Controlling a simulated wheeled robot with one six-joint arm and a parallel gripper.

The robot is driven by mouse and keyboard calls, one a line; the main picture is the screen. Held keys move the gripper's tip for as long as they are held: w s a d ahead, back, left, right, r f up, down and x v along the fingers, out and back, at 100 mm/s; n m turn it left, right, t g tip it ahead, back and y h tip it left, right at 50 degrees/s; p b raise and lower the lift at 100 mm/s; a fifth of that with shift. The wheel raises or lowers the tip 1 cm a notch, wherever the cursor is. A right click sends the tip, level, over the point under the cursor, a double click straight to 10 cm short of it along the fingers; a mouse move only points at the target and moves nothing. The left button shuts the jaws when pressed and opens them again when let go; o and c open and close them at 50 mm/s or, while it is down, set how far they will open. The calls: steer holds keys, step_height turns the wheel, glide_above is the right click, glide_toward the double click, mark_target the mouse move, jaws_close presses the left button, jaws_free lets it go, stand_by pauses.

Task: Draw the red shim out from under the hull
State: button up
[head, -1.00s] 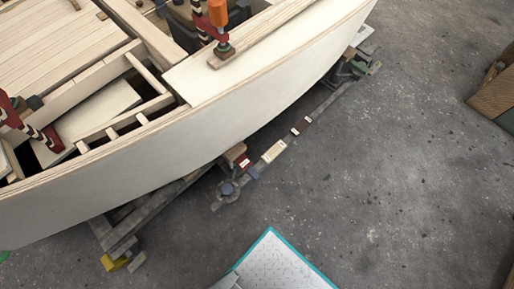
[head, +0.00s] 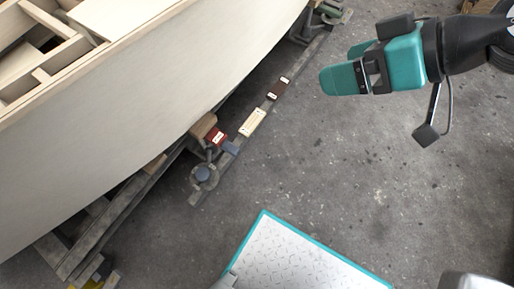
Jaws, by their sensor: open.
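The red shim (head: 216,137) shows as a small dark red block with a pale label, at the lower edge of the pale plywood hull (head: 130,110). It sits beside a tan wooden block (head: 203,124), on the cradle, and part of it may be hidden by the hull. My gripper (head: 341,76), teal and black, is at the upper right over the bare floor. It is open, points left, and is well apart from the shim. I see nothing between its fingers.
A cream block (head: 253,122) and a dark brown block (head: 279,89) lie along the grey cradle beam (head: 300,68). A blue-grey piece (head: 231,148) is next to the shim, with a round cradle foot (head: 202,174) below.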

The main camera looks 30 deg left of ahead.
steer(key=s+a+f+n+y+b, duration=0.1)
steer(key=a+f+b, duration=0.3)
steer(key=f, duration=1)
steer(key=s+a+f+n+t+y+b, duration=0.1)
steer(key=a+f+b, duration=0.3)
steer(key=f+b, duration=0.7)
steer(key=s+a+f+t+y+b, duration=0.1)
steer(key=a+f+b, duration=0.4)
steer(key=f, duration=1.3)
steer(key=y+b, duration=0.1)
steer(key=b, duration=0.1)
steer(key=shift+s+f+n+b, duration=0.25)
steer(key=shift+s+n+b, duration=0.05)
steer(key=shift+n+b, duration=0.1)
